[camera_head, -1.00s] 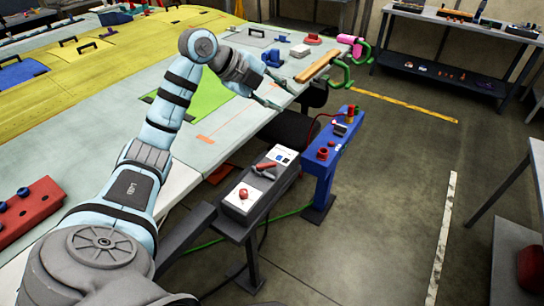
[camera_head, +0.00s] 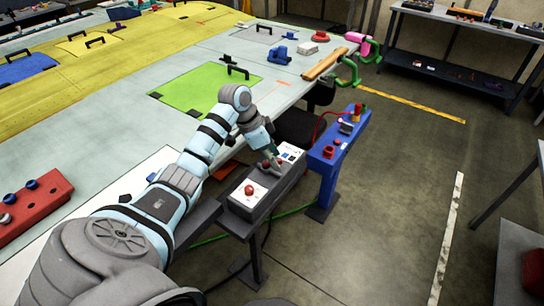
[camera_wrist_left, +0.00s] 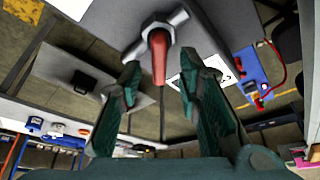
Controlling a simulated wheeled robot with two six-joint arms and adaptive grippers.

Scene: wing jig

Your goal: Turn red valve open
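The red valve handle (camera_wrist_left: 158,55) is a tapered lever on a metal fitting (camera_wrist_left: 155,25) in the left wrist view. In the head view the red handle (camera_head: 265,162) is mostly hidden by my left gripper (camera_head: 273,163), which is at the top of the grey control box (camera_head: 262,212). In the wrist view the green fingers of my left gripper (camera_wrist_left: 160,82) are apart, one on each side of the handle's free end. I see a gap on both sides, and cannot tell how deep the handle sits between them. My right gripper is not in view.
A red button (camera_head: 249,190) sits on the same box, near my left forearm. A blue stand (camera_head: 325,158) with red parts is just right of the box. The large wing panel (camera_head: 110,130) lies along the left.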

